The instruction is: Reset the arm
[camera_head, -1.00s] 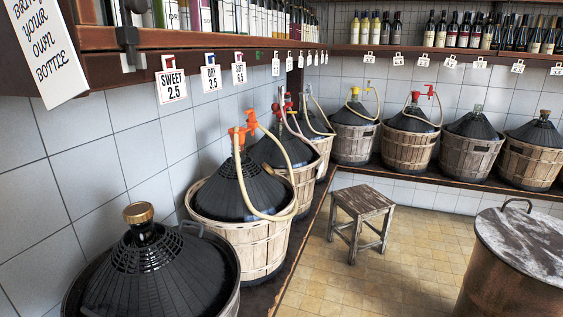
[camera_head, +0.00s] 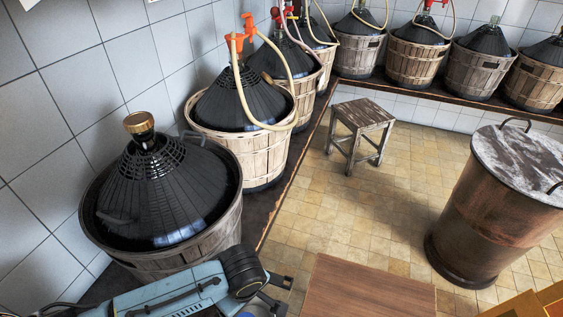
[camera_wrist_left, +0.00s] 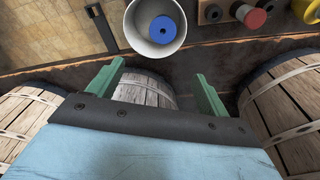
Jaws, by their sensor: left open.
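My left arm (camera_head: 190,290) reaches in along the bottom left of the head view, light blue with a black wrist. Its gripper (camera_head: 282,293) is beside the nearest demijohn basket, towards the floor. In the left wrist view the gripper (camera_wrist_left: 157,85) has its two green fingers wide apart with nothing held between them. Behind the fingers is a wooden slatted basket (camera_wrist_left: 145,92), which looks beyond them rather than gripped. My right gripper is in neither view.
A gold-capped demijohn (camera_head: 150,190) sits in the nearest basket by the wall. A stool (camera_head: 360,125), a rusty drum (camera_head: 490,210) and a brown wooden surface (camera_head: 365,290) stand right. The wrist view shows a white bucket (camera_wrist_left: 133,35) holding a blue disc (camera_wrist_left: 163,30). Tiled floor is clear mid-view.

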